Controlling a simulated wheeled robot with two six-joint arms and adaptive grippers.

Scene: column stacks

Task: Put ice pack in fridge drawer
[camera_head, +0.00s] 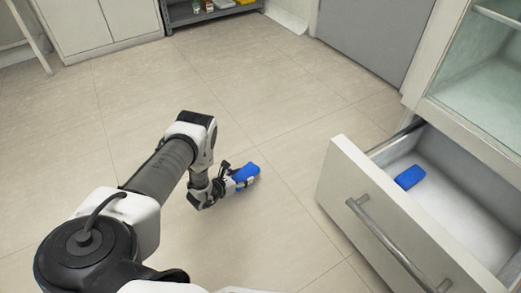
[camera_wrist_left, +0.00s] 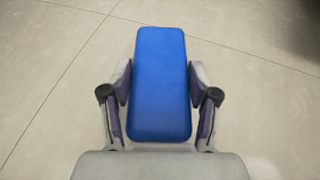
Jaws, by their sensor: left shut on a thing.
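A blue ice pack (camera_head: 246,173) is held by my left gripper (camera_head: 238,180) in the head view, above the floor and to the left of the drawer. In the left wrist view the ice pack (camera_wrist_left: 161,82) lies between the two fingers of the left gripper (camera_wrist_left: 160,105), which press on its sides. The fridge drawer (camera_head: 352,188) is pulled open at the right. A second blue ice pack (camera_head: 410,177) lies inside it near its left side. My right gripper is not in view.
The fridge's glass upper part (camera_head: 480,75) stands above the drawer. The drawer's front with its long handle (camera_head: 395,243) faces my arm. A grey shelf (camera_head: 215,12) and white cabinet (camera_head: 100,25) stand at the back. The tiled floor between is clear.

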